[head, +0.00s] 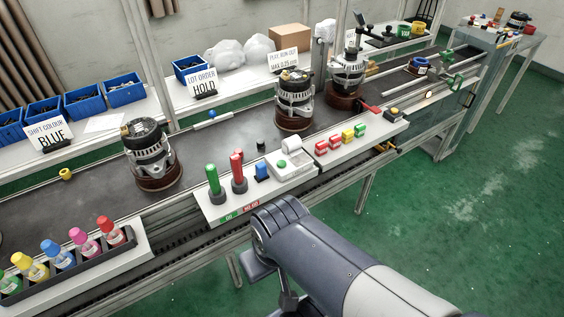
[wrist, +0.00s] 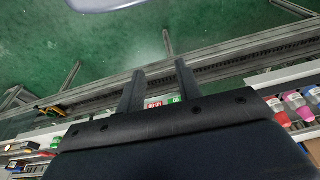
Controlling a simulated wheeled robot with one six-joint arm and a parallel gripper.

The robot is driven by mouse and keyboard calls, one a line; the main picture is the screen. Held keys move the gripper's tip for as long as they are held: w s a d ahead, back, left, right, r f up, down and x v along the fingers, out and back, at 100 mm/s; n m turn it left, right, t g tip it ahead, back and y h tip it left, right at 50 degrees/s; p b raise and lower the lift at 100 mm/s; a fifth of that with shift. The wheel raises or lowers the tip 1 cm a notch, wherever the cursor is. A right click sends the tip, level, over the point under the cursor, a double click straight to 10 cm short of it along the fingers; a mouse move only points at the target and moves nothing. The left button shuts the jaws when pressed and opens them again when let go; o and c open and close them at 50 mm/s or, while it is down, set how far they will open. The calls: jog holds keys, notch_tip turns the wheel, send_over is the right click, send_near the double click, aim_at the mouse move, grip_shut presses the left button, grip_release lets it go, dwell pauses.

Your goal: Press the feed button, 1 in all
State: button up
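A white label printer (head: 291,171) with a paper roll stands on the white front shelf in the head view. A small round green button (head: 282,164) is on its top. A dark block with a yellow button top (head: 393,112) sits farther right at the shelf's end. No lettering tells which one is the feed button. My gripper (wrist: 159,68) shows in the wrist view with its two dark fingers apart and nothing between them. The red and green shelf labels (wrist: 154,104) show beyond the fingers. My arm hides the gripper's fingers in the head view.
Green and red plug gauges (head: 238,170) stand upright left of the printer. Alternators (head: 149,155) stand on the conveyor behind. A rack of coloured bottles (head: 65,262) is at front left. The green floor is clear.

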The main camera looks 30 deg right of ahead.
jog(key=shift+s+f, duration=0.1)
jog(key=shift+s, duration=0.05)
grip_shut()
dwell(1.4)
